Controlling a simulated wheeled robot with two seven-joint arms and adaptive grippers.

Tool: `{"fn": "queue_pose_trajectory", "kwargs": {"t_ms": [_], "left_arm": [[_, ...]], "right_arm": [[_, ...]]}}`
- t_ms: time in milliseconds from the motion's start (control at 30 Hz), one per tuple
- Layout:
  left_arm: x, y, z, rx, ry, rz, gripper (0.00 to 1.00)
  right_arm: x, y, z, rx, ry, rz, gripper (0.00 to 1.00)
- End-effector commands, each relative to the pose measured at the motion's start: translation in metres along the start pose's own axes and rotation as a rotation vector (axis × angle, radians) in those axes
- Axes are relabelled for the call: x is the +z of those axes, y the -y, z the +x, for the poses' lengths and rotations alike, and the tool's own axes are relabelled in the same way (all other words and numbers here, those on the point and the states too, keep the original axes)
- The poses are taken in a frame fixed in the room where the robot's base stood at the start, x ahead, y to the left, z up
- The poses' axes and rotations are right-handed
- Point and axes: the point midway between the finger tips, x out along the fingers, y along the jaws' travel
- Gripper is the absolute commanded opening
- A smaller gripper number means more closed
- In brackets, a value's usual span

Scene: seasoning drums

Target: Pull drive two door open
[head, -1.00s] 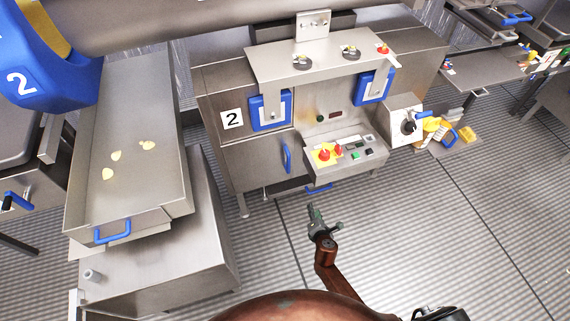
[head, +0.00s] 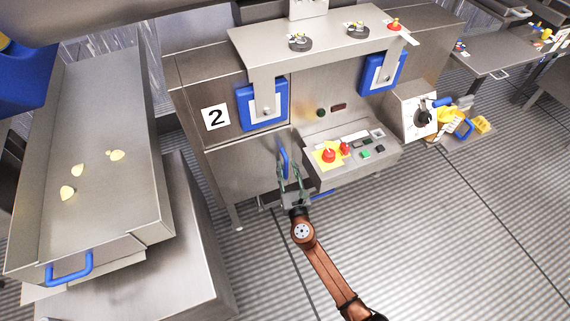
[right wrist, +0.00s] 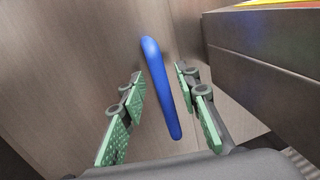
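My right gripper (head: 290,172) is open at the handle, fingers pointing at the door. In the right wrist view the blue handle (right wrist: 163,88) stands slightly tilted between the two green-padded fingers (right wrist: 158,88), with gaps visible on both sides. My left gripper is not in view.
A control box (head: 350,150) with red and green buttons juts out just right of the handle. A steel tray (head: 105,140) with yellowish chips stands at left. The ribbed floor (head: 430,240) in front is clear.

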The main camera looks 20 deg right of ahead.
Motion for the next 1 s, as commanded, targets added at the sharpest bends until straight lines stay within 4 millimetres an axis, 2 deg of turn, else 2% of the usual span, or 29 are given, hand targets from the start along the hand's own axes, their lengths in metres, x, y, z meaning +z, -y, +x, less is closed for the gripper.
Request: {"fn": "queue_pose_trajectory", "kwargs": {"t_ms": [200, 467, 900, 1000], "left_arm": [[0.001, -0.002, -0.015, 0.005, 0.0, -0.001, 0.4], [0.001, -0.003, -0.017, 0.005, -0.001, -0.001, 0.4], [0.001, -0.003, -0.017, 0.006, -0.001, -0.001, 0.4], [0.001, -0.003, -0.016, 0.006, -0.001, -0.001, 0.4]], "right_arm": [[-0.002, 0.0, 0.017, 0.0, -0.002, 0.002, 0.3], [-0.001, 0.0, 0.018, 0.0, -0.001, 0.003, 0.3], [-0.001, 0.0, 0.018, 0.0, -0.002, 0.002, 0.0], [-0.001, 0.0, 0.018, 0.0, -0.002, 0.002, 0.0]]}}
